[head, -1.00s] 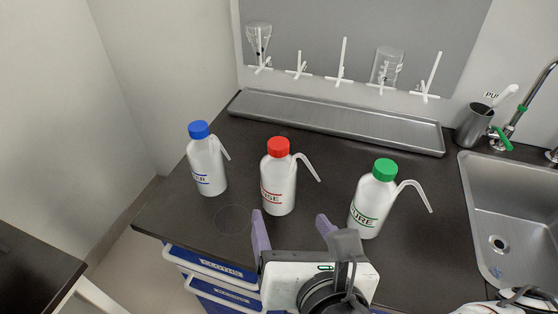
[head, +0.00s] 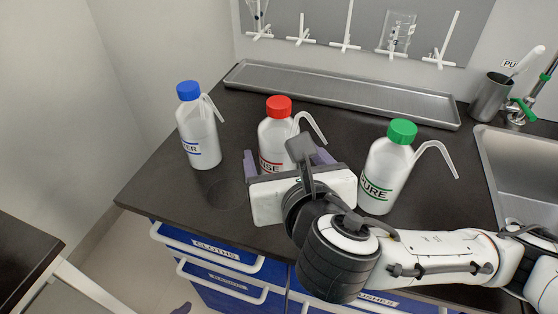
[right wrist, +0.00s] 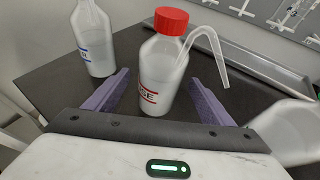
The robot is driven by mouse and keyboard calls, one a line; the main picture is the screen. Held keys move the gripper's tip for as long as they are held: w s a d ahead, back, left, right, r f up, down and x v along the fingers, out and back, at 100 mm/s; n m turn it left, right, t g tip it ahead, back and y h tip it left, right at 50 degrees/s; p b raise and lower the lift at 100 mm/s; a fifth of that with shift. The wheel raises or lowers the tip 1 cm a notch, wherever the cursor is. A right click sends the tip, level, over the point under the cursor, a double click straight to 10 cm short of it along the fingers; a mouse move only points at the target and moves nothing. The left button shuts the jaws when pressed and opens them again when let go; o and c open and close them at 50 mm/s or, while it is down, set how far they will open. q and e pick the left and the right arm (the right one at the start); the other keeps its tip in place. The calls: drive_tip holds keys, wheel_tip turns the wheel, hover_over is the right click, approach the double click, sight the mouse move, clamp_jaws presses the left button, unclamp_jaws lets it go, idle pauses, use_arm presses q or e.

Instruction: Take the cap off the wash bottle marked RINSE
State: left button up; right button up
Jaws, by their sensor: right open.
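The wash bottle marked RINSE (head: 274,135) stands upright on the dark counter, with a red cap (head: 278,107) on it and a bent white spout. The label is partly hidden behind my gripper in the head view. My right gripper (head: 285,156) is open and empty, its purple fingers on either side of the bottle's lower body. In the right wrist view the bottle (right wrist: 160,75) with its red cap (right wrist: 171,20) stands upright between and beyond the open fingers. Only a small purple tip, probably of my left gripper, shows at the head view's bottom edge.
A blue-capped bottle (head: 198,135) stands to the left and a green-capped bottle (head: 385,170) close to the right, beside my right arm. A long metal tray (head: 340,93) lies behind. A sink (head: 520,165) is at the right. The counter's front edge is near.

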drive_tip(key=shift+w+a+f, duration=0.1)
drive_tip(key=shift+w+f, duration=0.05)
drive_tip(key=shift+w, duration=0.3)
drive_tip(key=c, duration=0.9)
